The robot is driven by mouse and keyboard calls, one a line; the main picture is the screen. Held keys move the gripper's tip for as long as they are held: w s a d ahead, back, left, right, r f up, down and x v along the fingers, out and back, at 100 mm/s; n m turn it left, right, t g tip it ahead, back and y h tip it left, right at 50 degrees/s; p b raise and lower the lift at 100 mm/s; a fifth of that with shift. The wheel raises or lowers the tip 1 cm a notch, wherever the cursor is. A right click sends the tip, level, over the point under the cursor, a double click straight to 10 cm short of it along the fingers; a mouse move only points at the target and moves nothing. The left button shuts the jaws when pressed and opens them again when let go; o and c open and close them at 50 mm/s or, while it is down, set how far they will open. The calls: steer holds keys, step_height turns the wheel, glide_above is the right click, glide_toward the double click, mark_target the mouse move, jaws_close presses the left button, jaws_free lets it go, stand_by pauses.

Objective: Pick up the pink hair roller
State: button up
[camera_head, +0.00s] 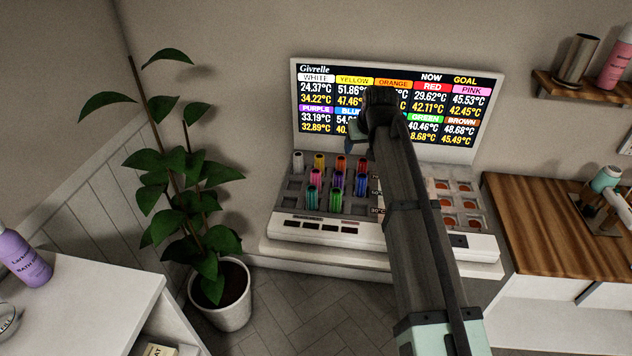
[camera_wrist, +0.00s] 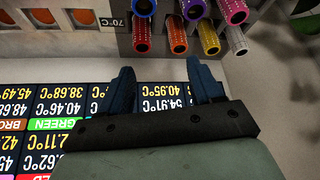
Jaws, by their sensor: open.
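The pink hair roller (camera_head: 315,178) stands in the roller tray, in the second row from the back, left of a purple roller. In the wrist view the pink roller (camera_wrist: 232,10) is at the top edge, partly cut off, beyond the yellow and white rollers. My gripper (camera_head: 356,145) is in front of the screen, above and right of the pink roller. The wrist view shows my gripper (camera_wrist: 160,65) with its two blue fingers apart and nothing between them.
White (camera_head: 298,162), yellow (camera_head: 319,162) and orange (camera_head: 340,163) rollers stand behind it; purple (camera_head: 337,180) and blue (camera_head: 361,184) ones stand to its right, a green one (camera_head: 311,199) in front. The temperature screen (camera_head: 318,125) rises behind. A plant (camera_head: 190,190) is at left.

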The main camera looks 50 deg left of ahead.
steer(key=n, duration=0.1)
glide_toward(316, 171)
steer(key=r, duration=0.2)
steer(key=shift+g+h, duration=0.5)
steer(key=x, duration=1.4)
steer(key=shift+w+a, duration=0.1)
steer(key=shift+w, duration=0.15)
steer(key=shift+c, duration=0.4)
steer(key=c, duration=1)
steer(key=shift+o, duration=0.2)
